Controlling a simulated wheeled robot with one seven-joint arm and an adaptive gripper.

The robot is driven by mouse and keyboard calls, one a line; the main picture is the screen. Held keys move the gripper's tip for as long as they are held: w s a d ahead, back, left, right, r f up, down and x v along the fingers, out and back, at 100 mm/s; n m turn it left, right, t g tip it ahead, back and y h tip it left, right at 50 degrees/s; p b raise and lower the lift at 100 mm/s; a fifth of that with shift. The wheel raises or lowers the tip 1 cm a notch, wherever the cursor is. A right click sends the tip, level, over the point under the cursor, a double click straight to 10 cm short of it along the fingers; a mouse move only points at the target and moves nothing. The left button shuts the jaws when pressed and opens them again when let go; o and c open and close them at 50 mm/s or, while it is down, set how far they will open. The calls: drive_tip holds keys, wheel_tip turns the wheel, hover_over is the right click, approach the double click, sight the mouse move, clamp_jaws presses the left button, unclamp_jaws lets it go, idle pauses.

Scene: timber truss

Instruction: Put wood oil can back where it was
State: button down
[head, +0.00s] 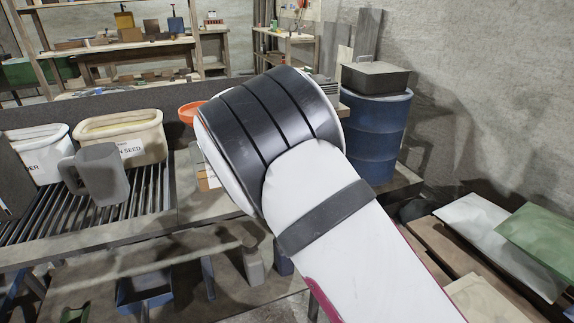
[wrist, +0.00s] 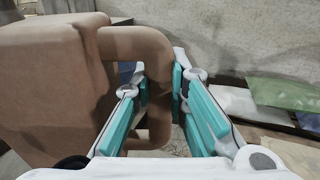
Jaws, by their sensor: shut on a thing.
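A large brown can (wrist: 50,85) with a thick loop handle fills the left of the wrist view. No label shows on it, so I cannot read whether it is the wood oil can. My gripper (wrist: 160,78) has its teal-padded fingers on either side of the handle and is shut on it. The can's underside is hidden, so I cannot tell whether it rests on anything. In the head view my white and black arm covers the middle, and neither the gripper nor the held can shows.
A grey jug (head: 101,174) stands on the slatted bench at left, before a seed tub (head: 120,138). An orange funnel-like thing (head: 188,111) shows beside my arm. A blue barrel (head: 374,135) with a dark tray (head: 375,77) stands behind. Sacks (head: 500,245) lie at right.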

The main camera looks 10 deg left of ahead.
drive_tip(key=shift+w+a+f, duration=0.1)
drive_tip(key=shift+a+f, duration=0.1)
drive_tip(key=shift+f+b, duration=0.7)
drive_tip(key=shift+f, duration=4)
drive_tip(key=c, duration=1.6)
unclamp_jaws()
drive_tip(key=shift+f, duration=0.1)
drive_tip(key=shift+r, duration=0.2)
drive_tip(key=p+v, duration=0.1)
drive_tip(key=v, duration=1.1)
